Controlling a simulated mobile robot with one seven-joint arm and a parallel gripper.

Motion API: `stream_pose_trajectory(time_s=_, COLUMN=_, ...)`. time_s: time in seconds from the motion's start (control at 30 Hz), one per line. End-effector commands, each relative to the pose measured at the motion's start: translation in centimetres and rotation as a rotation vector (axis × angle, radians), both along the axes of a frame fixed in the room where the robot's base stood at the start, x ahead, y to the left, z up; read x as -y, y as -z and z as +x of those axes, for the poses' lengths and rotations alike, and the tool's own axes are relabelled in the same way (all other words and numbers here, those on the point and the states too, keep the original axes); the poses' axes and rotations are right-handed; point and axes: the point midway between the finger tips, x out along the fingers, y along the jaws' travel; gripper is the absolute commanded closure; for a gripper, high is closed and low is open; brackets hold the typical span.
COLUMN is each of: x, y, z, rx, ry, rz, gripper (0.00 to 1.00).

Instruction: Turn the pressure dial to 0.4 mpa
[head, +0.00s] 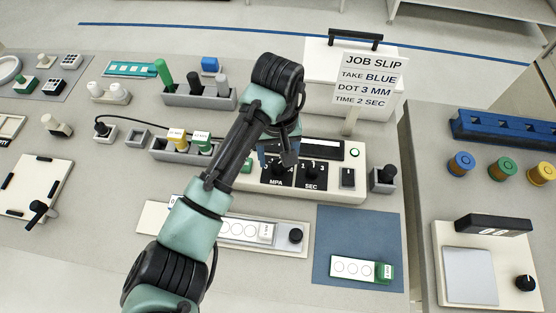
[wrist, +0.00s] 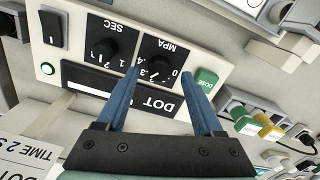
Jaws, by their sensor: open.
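The pressure dial, a black knob marked MPA, sits on the white dispenser panel (head: 345,190). In the wrist view the dial (wrist: 158,52) appears upside down, with a number scale beside it; I cannot read its setting surely. My gripper (wrist: 160,73) is open, its two blue fingers apart on either side of the dial in the picture. Nothing is held between them; I cannot tell whether they touch the knob. In the head view my gripper (head: 284,158) is over the panel, and my arm partly covers the dial.
The SEC dial (wrist: 101,40) is right beside the pressure dial. A green DOSE button (wrist: 205,78) lies on its other side. The job slip (head: 371,80) stands behind the panel. A blue mat (head: 335,230) lies in front, with a green-ended slide (head: 355,268) on it.

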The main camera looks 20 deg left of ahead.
Motion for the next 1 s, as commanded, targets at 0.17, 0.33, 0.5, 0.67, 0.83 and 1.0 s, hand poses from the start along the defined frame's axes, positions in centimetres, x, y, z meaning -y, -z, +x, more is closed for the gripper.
stream_pose_trajectory(time_s=0.17, x=0.0, y=2.0, z=0.0, rx=-0.001, ry=0.0, rz=0.001, gripper=0.31)
stream_pose_trajectory(time_s=0.33, x=0.0, y=2.7, z=0.0, rx=0.002, ry=0.0, rz=0.001, gripper=0.31)
stream_pose_trajectory(time_s=0.5, x=0.0, y=2.7, z=0.0, rx=0.002, ry=0.0, rz=0.0, gripper=0.31)
stream_pose_trajectory(time_s=0.67, x=0.0, y=2.7, z=0.0, rx=0.002, ry=0.0, rz=0.0, gripper=0.51)
stream_pose_trajectory(time_s=0.83, x=0.0, y=2.7, z=0.0, rx=0.002, ry=0.0, rz=0.0, gripper=0.82)
stream_pose_trajectory(time_s=1.0, x=0.0, y=2.7, z=0.0, rx=0.002, ry=0.0, rz=0.0, gripper=1.0)
